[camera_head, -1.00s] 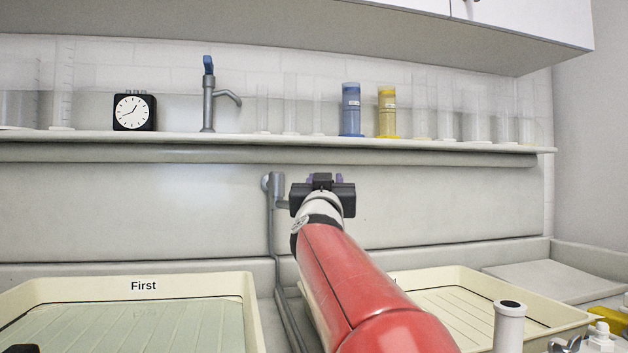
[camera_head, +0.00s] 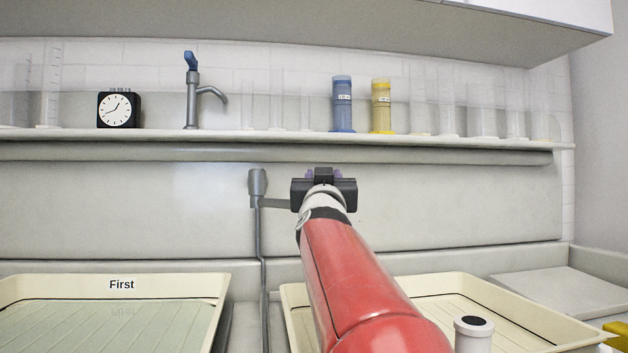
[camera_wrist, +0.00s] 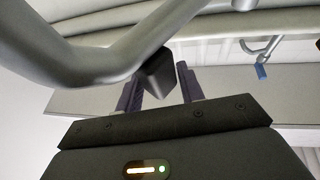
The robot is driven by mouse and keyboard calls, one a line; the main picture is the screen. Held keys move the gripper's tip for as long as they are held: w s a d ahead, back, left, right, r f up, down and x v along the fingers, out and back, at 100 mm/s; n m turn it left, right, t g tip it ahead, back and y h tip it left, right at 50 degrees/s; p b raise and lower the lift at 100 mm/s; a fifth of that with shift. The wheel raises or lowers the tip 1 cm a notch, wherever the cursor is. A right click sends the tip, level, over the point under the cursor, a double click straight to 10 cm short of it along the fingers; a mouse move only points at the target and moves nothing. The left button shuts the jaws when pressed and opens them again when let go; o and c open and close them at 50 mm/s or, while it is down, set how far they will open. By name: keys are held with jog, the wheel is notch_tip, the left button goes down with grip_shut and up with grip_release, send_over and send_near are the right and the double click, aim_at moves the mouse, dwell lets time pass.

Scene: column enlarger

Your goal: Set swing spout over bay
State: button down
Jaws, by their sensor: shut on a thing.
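The swing spout (camera_head: 257,185) is a grey pipe at the middle of the back wall. Its upright runs down between the two trays, and a short grey arm reaches right from its top to my gripper (camera_head: 323,180). My gripper's purple fingers (camera_wrist: 158,88) are shut on this block. In the head view my red arm and wrist hide the spout's end. A cream tray labelled "First" (camera_head: 222,315) is left of the spout; another cream tray (camera_head: 470,283) is right, its label hidden.
A shelf (camera_head: 400,143) above my gripper holds a black clock (camera_head: 118,109), a grey tap (camera_head: 192,95), blue (camera_head: 343,105) and yellow (camera_head: 381,105) cylinders and several clear ones. A white capped post (camera_head: 474,338) stands at the front right, near my arm.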

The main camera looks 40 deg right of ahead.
jog(key=c, duration=1.1)
grip_release()
jog(key=shift+a, duration=0.1)
jog(key=v, duration=0.8)
